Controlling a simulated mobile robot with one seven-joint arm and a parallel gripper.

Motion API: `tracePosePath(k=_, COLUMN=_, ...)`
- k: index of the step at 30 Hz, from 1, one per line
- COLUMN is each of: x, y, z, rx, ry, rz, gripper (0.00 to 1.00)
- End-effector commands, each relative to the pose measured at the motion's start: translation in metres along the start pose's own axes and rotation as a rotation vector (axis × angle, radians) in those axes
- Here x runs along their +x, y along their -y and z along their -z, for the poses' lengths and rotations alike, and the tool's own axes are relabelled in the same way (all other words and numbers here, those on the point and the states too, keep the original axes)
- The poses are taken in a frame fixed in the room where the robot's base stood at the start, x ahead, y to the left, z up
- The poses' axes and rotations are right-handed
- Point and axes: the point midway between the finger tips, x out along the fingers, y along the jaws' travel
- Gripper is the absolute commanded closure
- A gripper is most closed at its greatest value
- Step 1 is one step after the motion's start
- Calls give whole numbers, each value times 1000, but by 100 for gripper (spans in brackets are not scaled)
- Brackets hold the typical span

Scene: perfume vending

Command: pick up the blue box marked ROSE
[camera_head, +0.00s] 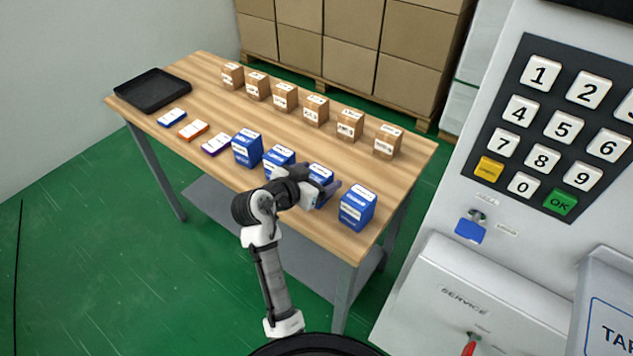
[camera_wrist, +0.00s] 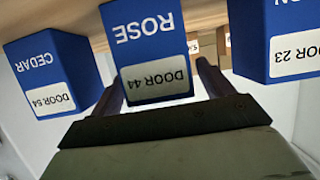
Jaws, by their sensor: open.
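The blue box marked ROSE (camera_wrist: 157,50) is in the middle of the wrist view, upside down in the picture, with a white DOOR 44 label. In the head view it appears to be the blue box (camera_head: 321,173) at my gripper, partly hidden by it. My gripper (camera_wrist: 163,82) is open, with one finger on each side of the ROSE box. I cannot tell whether either finger touches it. The gripper also shows in the head view (camera_head: 314,182), at the table's front edge. The box appears to stand on the wooden table (camera_head: 225,185).
A blue CEDAR box (camera_wrist: 52,72) and another blue box labelled DOOR 23 (camera_wrist: 285,40) flank the ROSE box closely. Several brown boxes (camera_head: 316,110) line the table's back. A black tray (camera_head: 153,90) lies at the left end. A keypad machine (camera_head: 500,220) stands at right.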

Motion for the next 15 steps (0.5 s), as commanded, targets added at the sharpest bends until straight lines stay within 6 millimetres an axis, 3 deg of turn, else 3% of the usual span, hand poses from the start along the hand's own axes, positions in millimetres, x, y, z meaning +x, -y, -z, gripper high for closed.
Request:
tracePosePath(k=6, x=0, y=0, z=0, rx=0, ry=0, rz=1, gripper=21)
tracePosePath(k=15, x=0, y=0, z=0, rx=0, ry=0, rz=1, gripper=61)
